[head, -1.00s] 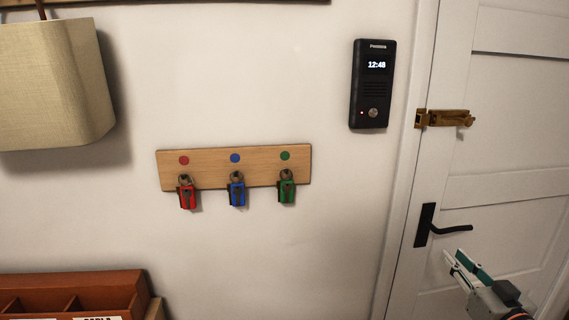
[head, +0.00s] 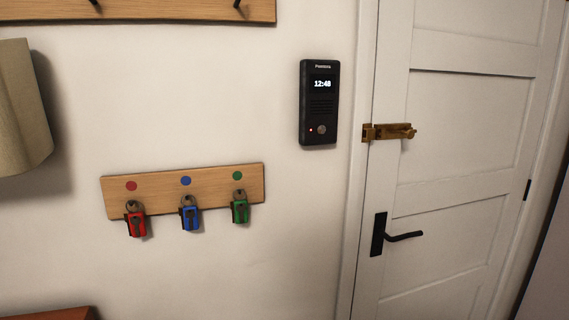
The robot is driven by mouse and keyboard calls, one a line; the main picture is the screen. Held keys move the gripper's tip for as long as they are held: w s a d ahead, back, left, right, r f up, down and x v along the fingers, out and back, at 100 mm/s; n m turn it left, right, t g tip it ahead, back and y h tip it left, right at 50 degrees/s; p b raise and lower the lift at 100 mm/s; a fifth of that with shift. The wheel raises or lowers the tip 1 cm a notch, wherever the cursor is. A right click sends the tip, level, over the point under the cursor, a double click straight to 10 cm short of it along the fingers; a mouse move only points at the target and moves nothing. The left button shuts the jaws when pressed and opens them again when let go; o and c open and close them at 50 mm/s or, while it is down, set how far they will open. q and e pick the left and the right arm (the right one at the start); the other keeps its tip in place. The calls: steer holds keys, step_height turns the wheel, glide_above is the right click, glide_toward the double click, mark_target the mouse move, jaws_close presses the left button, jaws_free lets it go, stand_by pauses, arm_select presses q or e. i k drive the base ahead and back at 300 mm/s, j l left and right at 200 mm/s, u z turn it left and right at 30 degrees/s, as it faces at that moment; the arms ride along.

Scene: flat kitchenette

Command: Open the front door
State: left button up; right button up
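The white front door (head: 470,140) stands at the right of the head view and looks shut in its frame. A black lever handle (head: 403,237) on a black plate sits low on its left side and points right, about level. A brass slide bolt (head: 392,132) is mounted higher up at the door's left edge, reaching the frame; I cannot tell for sure whether it is engaged. Neither of my grippers shows in the head view now.
A black intercom (head: 319,102) hangs on the wall left of the door. A wooden key rack (head: 160,192) holds red, blue and green key tags. A lampshade (head: 22,108) is at the far left, and a reddish-brown box edge (head: 60,314) at the bottom left.

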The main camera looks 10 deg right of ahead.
mark_target(473, 78)
steer(key=z, duration=1.45)
steer(key=i+l, duration=0.15)
steer(key=l, duration=0.25)
steer(key=i+l, duration=0.1)
steer(key=l, duration=0.3)
steer(key=i+l, duration=0.15)
steer(key=l, duration=0.25)
steer(key=l+u, duration=0.1)
steer(key=u, duration=0.3)
steer(key=l+u, duration=0.15)
steer(key=u, duration=0.2)
steer(key=l+u, duration=0.1)
steer(key=u, duration=0.3)
steer(key=i+l, duration=0.05)
